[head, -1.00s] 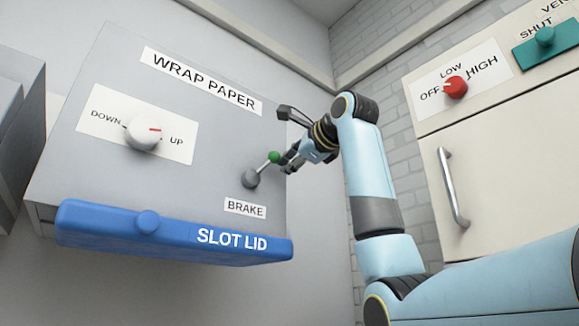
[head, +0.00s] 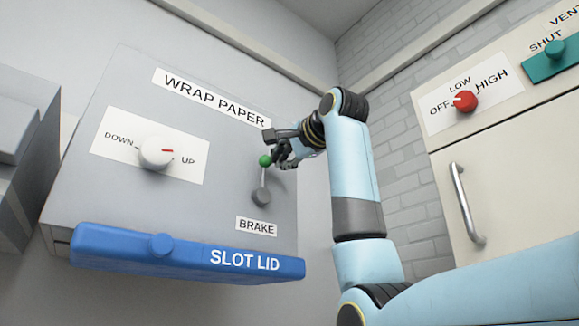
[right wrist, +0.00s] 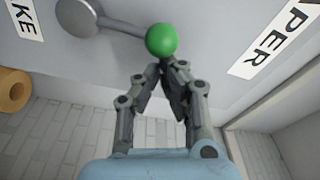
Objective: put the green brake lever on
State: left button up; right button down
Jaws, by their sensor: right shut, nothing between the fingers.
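The brake lever (head: 263,180) has a green ball at its tip and a grey round pivot. It sits on the grey panel above the BRAKE label. Its arm now points almost straight up in the head view. My right gripper (head: 279,157) is just right of the green ball. In the right wrist view the green ball (right wrist: 161,40) is right in front of the fingertips (right wrist: 172,66). The fingers are shut with nothing between them; they look to be against the ball, but contact is hard to tell. My left gripper is out of view.
The panel carries a white DOWN/UP knob (head: 157,153) and a blue slot lid (head: 185,253) below. To the right, a cream cabinet has a red knob (head: 465,101), a teal vent slider (head: 553,55) and a metal handle (head: 466,205). A roll (right wrist: 13,90) shows in the right wrist view.

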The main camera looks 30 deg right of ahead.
jog(key=shift+s+a+n+t+y+b, duration=0.15)
jog(key=shift+a+n+b, duration=0.15)
jog(key=shift+a+n, duration=1.05)
jog(key=shift+s+a+n+t+y+b, duration=0.15)
jog(key=shift+a+n+b, duration=0.15)
jog(key=shift+a+n, duration=1)
jog(key=shift+w+d, duration=0.1)
jog(key=shift+r, duration=0.1)
